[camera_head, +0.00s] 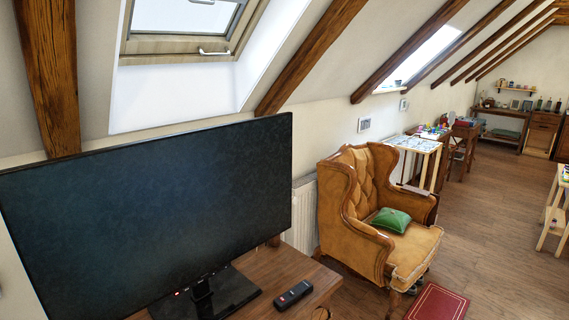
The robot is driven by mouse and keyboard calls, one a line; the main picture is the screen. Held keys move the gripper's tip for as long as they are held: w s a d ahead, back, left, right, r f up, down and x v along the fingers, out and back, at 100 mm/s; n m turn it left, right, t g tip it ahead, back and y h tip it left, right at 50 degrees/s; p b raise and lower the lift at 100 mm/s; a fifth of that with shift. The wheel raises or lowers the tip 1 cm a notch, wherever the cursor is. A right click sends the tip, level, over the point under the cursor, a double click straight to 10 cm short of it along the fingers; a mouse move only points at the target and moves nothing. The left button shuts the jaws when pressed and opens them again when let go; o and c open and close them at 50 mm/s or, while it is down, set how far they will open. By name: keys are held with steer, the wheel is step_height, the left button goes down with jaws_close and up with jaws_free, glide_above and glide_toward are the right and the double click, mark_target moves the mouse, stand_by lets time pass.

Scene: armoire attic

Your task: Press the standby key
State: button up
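A large flat television (150,210) with a dark screen stands on a wooden cabinet (262,268) at the left. A small red mark or light shows low on its front, near its black stand (232,292). A black remote control (293,295) lies on the cabinet top, right of the stand and near the cabinet's right end. Its keys are too small to tell apart, and I cannot make out which key is the standby key. My gripper is not in view.
A tan wing armchair (368,212) with a green cushion (391,220) stands right of the cabinet. A red rug or box (437,302) lies in front of it. The wooden floor (500,240) at the right is mostly clear. A sloped ceiling with beams (52,80) hangs above.

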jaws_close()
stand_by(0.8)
